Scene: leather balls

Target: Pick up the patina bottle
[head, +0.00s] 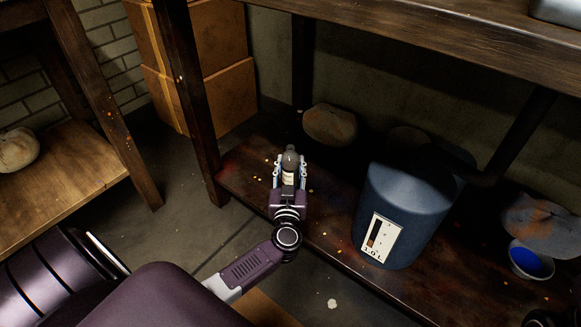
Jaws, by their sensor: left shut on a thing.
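The patina bottle (289,162) is a small dark bottle with a pale label and a narrow top. It stands about upright in the picture, over the lower wooden shelf. My left gripper (290,170) reaches in from the lower left and is shut on the bottle, with one finger on each side of its body. I cannot tell whether the bottle's base touches the shelf. My right gripper is not in view.
A large blue container (405,215) with a white label stands on the shelf (325,205) to the right. A small pot of blue paint (531,262) is at far right. A dark post (190,100) stands left of the bottle. Cardboard boxes (215,95) are stacked behind it.

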